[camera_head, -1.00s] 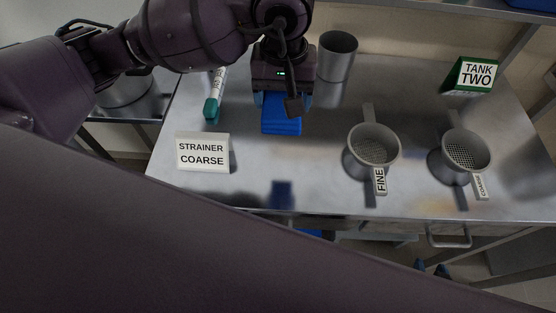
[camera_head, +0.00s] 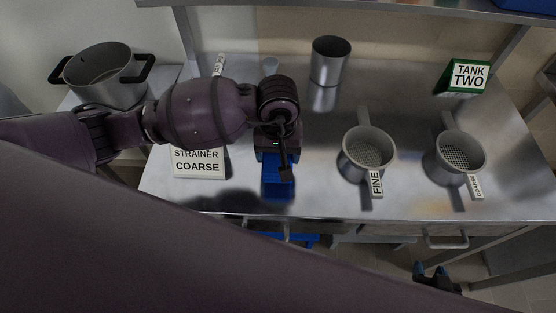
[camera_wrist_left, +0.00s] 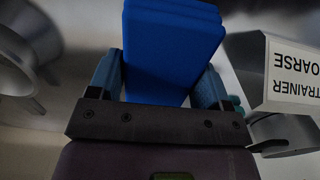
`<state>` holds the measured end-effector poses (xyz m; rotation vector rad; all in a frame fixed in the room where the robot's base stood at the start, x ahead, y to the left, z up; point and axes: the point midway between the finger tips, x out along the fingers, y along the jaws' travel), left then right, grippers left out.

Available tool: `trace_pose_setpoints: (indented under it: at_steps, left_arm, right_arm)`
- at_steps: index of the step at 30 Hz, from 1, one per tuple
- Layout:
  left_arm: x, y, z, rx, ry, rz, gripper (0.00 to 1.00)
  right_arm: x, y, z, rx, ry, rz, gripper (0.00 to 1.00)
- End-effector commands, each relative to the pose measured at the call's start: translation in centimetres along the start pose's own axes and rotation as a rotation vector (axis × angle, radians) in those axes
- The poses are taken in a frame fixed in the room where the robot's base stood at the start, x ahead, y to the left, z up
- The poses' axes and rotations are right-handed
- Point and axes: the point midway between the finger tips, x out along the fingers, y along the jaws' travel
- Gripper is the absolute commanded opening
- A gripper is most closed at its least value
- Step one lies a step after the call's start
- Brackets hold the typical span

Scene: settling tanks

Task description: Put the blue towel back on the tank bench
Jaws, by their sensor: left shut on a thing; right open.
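The folded blue towel (camera_head: 278,187) is held in my left gripper (camera_head: 277,168), near the front edge of the steel bench (camera_head: 320,190). In the left wrist view the towel (camera_wrist_left: 172,45) sits between the two blue fingers of my left gripper (camera_wrist_left: 160,82), which touch its sides. A dark shadow lies on the bench around the towel; whether the towel touches the bench I cannot tell. A green "TANK TWO" sign (camera_head: 467,77) stands at the back right of this bench. My right gripper (camera_head: 431,270) is open and empty, low in front of the bench.
A "STRAINER COARSE" card (camera_head: 199,164) stands left of the towel. The fine strainer (camera_head: 367,152), coarse strainer (camera_head: 460,155) and a steel beaker (camera_head: 329,62) are to the right. A pot (camera_head: 100,75) stands at left. Bench is bare between towel and fine strainer.

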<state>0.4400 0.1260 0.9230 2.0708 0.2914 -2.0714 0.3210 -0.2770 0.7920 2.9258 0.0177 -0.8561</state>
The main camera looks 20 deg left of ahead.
Motion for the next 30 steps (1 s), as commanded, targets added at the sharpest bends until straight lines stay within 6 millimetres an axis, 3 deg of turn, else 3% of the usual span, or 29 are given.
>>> trace_pose_setpoints:
  at_steps: [9,21,22,24,27,30]
  left_arm:
    - [3.8,0.0,0.1,-0.001,-0.001,-0.001,0.53]
    - [4.2,0.0,0.0,0.0,0.0,-0.001,0.53]
    - [4.2,0.0,0.0,0.0,0.0,-0.001,0.73]
    - [4.1,0.0,0.0,0.0,0.0,0.0,0.84]
    - [4.1,0.0,0.0,0.0,0.0,0.0,0.97]
    - [4.1,0.0,0.0,0.0,0.0,0.0,0.97]
  right_arm:
    - [0.0,-0.1,0.4,0.002,-0.006,0.0,0.43]
    - [0.6,-0.2,0.1,0.001,0.006,-0.003,0.43]
    - [0.7,-0.2,0.0,0.001,0.006,-0.003,0.43]
    - [0.6,-0.2,-0.1,0.001,0.008,-0.003,0.43]
    - [0.6,-0.2,-0.1,0.001,0.008,-0.003,0.43]
    - [0.6,-0.2,-0.1,0.001,0.008,-0.003,0.43]
